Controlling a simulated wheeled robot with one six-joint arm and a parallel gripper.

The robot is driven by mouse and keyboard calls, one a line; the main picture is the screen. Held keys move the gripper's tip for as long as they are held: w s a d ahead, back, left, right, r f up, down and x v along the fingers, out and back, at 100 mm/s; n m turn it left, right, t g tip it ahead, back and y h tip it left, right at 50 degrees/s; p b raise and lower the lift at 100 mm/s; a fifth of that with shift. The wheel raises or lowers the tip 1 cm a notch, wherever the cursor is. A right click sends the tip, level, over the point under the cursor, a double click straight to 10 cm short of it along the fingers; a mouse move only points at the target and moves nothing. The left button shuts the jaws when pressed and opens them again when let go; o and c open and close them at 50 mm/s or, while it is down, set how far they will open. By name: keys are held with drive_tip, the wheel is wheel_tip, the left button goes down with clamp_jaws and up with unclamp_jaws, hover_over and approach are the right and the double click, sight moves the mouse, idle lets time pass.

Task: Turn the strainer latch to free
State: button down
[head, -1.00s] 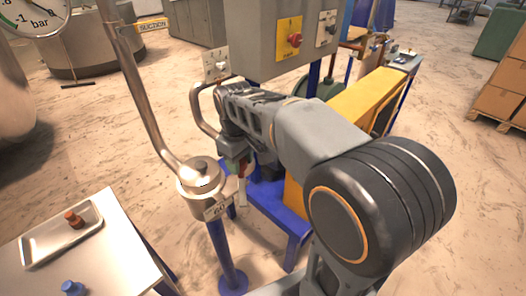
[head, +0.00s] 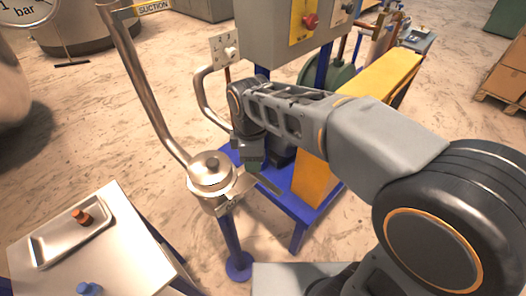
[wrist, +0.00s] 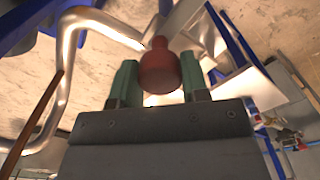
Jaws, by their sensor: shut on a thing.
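A dark red, rounded latch grip (wrist: 160,68) shows in the wrist view between the two green fingers of my gripper (wrist: 158,82). My gripper is shut on this grip. In the head view my gripper (head: 253,162) is just right of the strainer, and the red grip is hidden there. A flat metal piece (head: 240,189) sticks out from the strainer's right side below the gripper. I cannot tell the latch's exact angle.
A bent steel pipe (head: 150,95) rises from the strainer, and a pipe loop (head: 203,95) stands behind it. A grey control box (head: 290,35) and a yellow guard (head: 380,85) on a blue frame are close to my arm. A side table (head: 120,245) with a tray stands at lower left.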

idle(0.5)
drive_tip(key=c, duration=0.6)
unclamp_jaws()
wheel_tip(320, 180, up, 14)
drive_tip(key=shift+f+p, duration=0.1)
drive_tip(key=shift+p, duration=0.55)
